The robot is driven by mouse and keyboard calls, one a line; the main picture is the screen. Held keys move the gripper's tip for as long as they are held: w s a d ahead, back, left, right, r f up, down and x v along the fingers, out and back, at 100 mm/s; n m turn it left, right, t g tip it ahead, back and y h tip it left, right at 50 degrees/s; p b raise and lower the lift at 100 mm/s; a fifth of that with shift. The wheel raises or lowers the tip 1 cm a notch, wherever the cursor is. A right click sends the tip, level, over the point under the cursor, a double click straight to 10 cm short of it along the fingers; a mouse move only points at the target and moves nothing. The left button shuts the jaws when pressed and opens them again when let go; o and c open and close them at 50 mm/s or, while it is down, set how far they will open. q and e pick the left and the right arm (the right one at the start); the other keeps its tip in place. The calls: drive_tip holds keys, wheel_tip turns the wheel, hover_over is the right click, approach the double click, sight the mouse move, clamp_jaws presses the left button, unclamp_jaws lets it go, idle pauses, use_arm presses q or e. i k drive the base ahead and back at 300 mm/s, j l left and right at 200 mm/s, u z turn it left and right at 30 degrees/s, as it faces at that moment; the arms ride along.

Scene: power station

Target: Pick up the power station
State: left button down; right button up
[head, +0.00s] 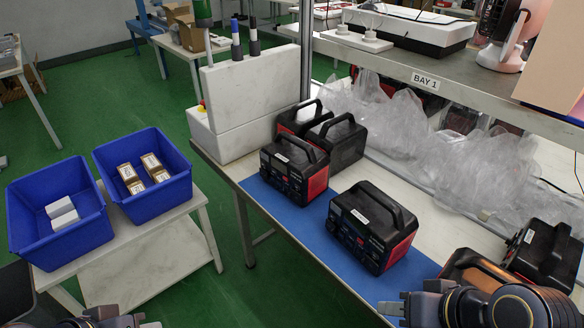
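Several black power stations with top handles and red sides are on the workbench. One power station (368,230) stands upright on the blue mat (316,238), nearest the middle. Another power station (290,172) is behind it at the mat's far end, with two more, one power station (340,145) and one power station (296,122), close behind. My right gripper (398,310) is at the bottom edge, in front of and apart from the middle power station. My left gripper (125,319) is at the bottom left, far from the bench and mostly cut off. Neither visibly holds anything; finger gaps are unclear.
Another black unit (543,252) and an orange-brown case (480,268) stand at the right, close to my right arm. Clear plastic wrap (400,130) lies behind the mat under a shelf (450,78). Two blue bins (60,245) (150,205) with small boxes stand left.

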sight(301, 167)
drive_tip(key=i+j+z, duration=0.15)
drive_tip(key=z, duration=0.55)
drive_tip(key=i+j+z, duration=0.1)
drive_tip(key=j, duration=0.25)
drive_tip(key=i+j+z, duration=0.1)
drive_tip(key=i+j, duration=0.2)
drive_tip(key=i+j+z, duration=0.1)
drive_tip(key=j, duration=0.3)
drive_tip(key=i+j+z, duration=0.1)
drive_tip(key=i+j, duration=0.15)
drive_tip(key=j, duration=0.15)
drive_tip(key=i+j, duration=0.15)
drive_tip(key=j, duration=0.25)
drive_tip(key=i+j+z, duration=0.15)
drive_tip(key=j, duration=0.25)
